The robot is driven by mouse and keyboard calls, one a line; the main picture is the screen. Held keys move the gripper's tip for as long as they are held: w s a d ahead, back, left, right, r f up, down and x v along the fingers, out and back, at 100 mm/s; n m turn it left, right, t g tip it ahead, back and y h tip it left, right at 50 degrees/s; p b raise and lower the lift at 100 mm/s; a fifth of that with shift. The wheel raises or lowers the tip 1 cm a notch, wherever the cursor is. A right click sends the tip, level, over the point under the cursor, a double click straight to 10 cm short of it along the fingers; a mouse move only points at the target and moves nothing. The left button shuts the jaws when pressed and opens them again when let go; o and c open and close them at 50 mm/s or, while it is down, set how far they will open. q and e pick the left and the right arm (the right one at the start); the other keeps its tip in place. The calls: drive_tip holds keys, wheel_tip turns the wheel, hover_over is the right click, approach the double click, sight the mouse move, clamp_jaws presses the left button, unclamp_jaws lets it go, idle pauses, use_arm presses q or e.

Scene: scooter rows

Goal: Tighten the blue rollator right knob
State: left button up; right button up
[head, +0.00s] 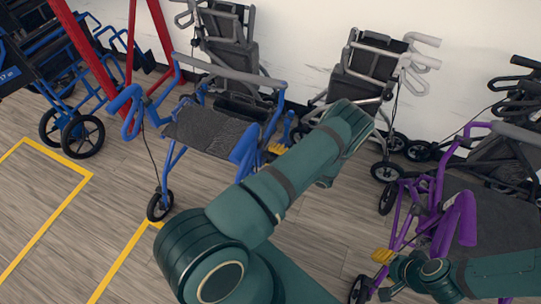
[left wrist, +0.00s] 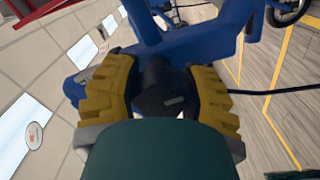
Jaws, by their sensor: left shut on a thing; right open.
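The blue rollator (head: 210,130) stands left of centre in the head view, with a dark seat and blue frame. My left gripper (head: 277,148) is at the right side of this rollator, mostly hidden behind my own green arm. In the left wrist view, its yellow fingers (left wrist: 165,95) are shut on a dark knob (left wrist: 163,80) by the blue frame (left wrist: 205,42). The knob is hidden in the head view. My right gripper (head: 384,275) is open and empty at the lower right, beside the purple rollator.
The purple rollator (head: 461,215) stands at the right, close to my right arm. Grey rollators (head: 228,50) stand along the white wall behind. A red frame (head: 83,45) and another blue-framed walker (head: 45,65) are at the left. Yellow floor lines (head: 47,225) cross open floor at lower left.

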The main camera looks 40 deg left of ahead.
use_arm(q)
drive_tip(key=shift+w+d+m, duration=0.1)
drive_tip(key=shift+m, duration=0.9)
drive_tip(key=o, duration=1.2)
drive_tip(key=v, duration=1.2)
